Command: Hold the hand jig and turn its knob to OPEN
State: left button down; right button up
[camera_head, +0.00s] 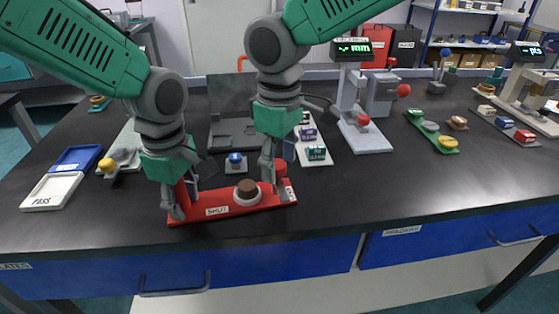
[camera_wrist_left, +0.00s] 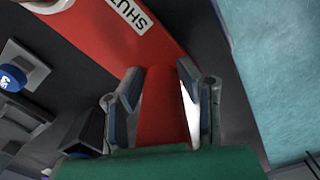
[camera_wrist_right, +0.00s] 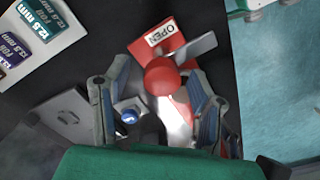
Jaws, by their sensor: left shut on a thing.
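The hand jig (camera_head: 216,213) is a red bar lying on the dark bench, with a SHUT label towards its left and a brown disc (camera_head: 247,188) in a pale ring near its middle. My left gripper (camera_head: 182,198) is shut on the jig's red upright grip at its left end; the grip (camera_wrist_left: 160,105) shows between the fingers in the left wrist view. The round red knob (camera_wrist_right: 162,76) is at the jig's other end, near the OPEN label (camera_wrist_right: 161,33). My right gripper (camera_wrist_right: 157,82) is open, with fingers on both sides of the knob and gaps visible.
A blue-and-white PASS tray (camera_head: 52,188) is at the left. A small block with a blue button (camera_head: 235,163) stands behind the jig. A gauge stand (camera_head: 365,135) and green tray (camera_head: 432,130) are at the right. The right front bench is clear.

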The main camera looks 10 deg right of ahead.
aim_at(279, 163)
pick_arm(q)
jog(key=shift+s+a+f, duration=0.1)
jog(key=shift+s+f, duration=0.05)
jog(key=shift+f, duration=0.05)
pick_arm(e)
notch_tip(279, 163, up, 12)
dwell(0.4)
pick_arm(q)
jog(key=c, duration=1)
grip_release()
jog(key=shift+c, duration=0.2)
pick_arm(e)
jog(key=shift+f, duration=0.1)
pick_arm(q)
jog(key=shift+r, duration=0.2)
